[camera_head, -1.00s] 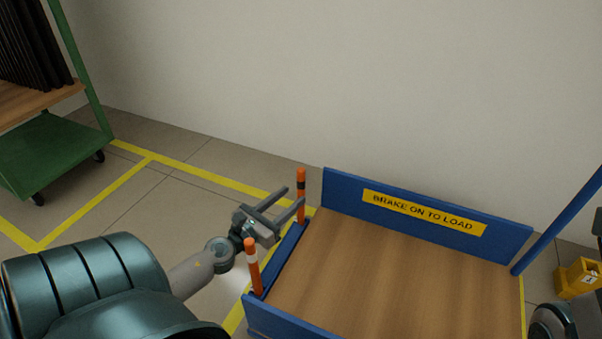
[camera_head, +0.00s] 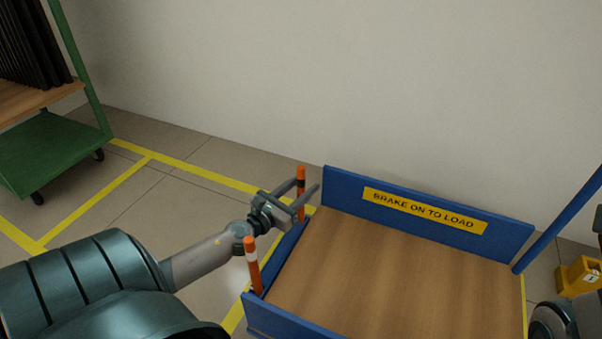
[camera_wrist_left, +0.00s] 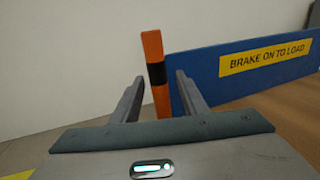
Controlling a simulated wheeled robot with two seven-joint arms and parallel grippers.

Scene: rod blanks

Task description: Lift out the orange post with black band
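The orange post with black band (camera_head: 301,173) stands upright at the far left corner of the blue cart (camera_head: 345,188). In the left wrist view the post (camera_wrist_left: 152,46) rises between the two fingers, its black band near fingertip height. My left gripper (camera_head: 308,185) is open, with one finger on each side of the post; I see a gap on both sides and no clear contact. The post's lower part is partly hidden by the gripper in the head view. My right gripper is not in view.
An orange post with a white band (camera_head: 252,262) stands at the cart's near left, close to my left arm. The cart's wooden deck (camera_head: 390,265) is bare. A green rack (camera_head: 55,150) stands at the left, and a yellow object (camera_head: 578,275) at the right.

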